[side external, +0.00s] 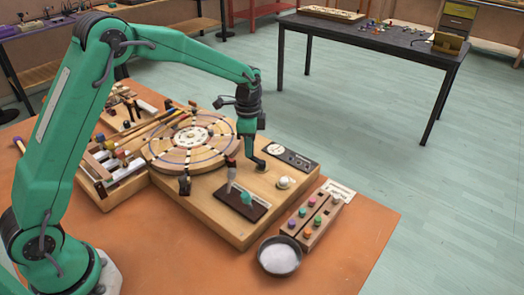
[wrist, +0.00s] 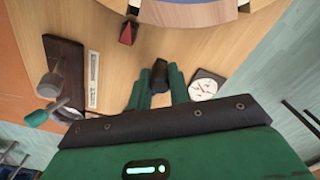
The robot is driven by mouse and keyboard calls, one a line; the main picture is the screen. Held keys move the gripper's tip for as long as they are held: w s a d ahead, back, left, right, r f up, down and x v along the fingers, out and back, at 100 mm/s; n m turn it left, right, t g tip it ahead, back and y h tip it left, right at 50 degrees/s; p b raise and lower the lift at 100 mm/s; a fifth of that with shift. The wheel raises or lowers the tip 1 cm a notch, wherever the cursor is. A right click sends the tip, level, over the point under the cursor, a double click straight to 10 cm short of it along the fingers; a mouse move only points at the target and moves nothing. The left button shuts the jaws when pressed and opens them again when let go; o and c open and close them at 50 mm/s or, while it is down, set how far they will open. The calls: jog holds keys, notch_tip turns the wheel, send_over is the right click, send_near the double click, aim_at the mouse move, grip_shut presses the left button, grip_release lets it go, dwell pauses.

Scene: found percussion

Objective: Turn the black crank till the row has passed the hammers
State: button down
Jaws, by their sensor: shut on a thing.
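My gripper (side external: 256,162) reaches down onto the right part of the wooden base (side external: 222,222), beside the round wooden wheel (side external: 158,160). In the wrist view its green fingers (wrist: 160,84) stand on either side of the black crank's knob (wrist: 160,72) and are shut on it. The rest of the crank is hidden. The wheel has pale and dark marks around a white centre, and its edge shows at the top of the wrist view (wrist: 190,14). A red-tipped pointer (wrist: 127,33) lies near that edge. I cannot clearly make out the row or the hammers.
A dark plate (side external: 256,213) with a white lever and teal knob stands in front. A colored-peg rack (side external: 309,231) and a bowl of white stuff (side external: 264,260) sit on the orange table (side external: 362,235).

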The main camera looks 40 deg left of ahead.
jog(key=shift+s+n, duration=0.1)
jog(key=shift+n, duration=0.2)
jog(key=n, duration=0.1)
jog(key=s+n, duration=0.1)
jog(key=n, duration=0.1)
jog(key=s+n, duration=0.1)
jog(key=shift+d+n, duration=0.3)
jog(key=shift+n, duration=0.1)
jog(key=n, duration=0.1)
jog(key=s+n, duration=0.1)
jog(key=n, duration=0.1)
jog(key=shift+d+n, duration=0.3)
jog(key=shift+d, duration=0.1)
jog(key=shift+s+d+n, duration=0.15)
jog(key=shift+d+n, duration=0.1)
jog(key=shift+n, duration=0.45)
jog(key=shift+s+d+n, duration=0.15)
jog(key=shift+d+n, duration=0.05)
jog(key=shift+n, duration=0.5)
jog(key=shift+r, duration=0.1)
jog(key=c, duration=1.3)
grip_release()
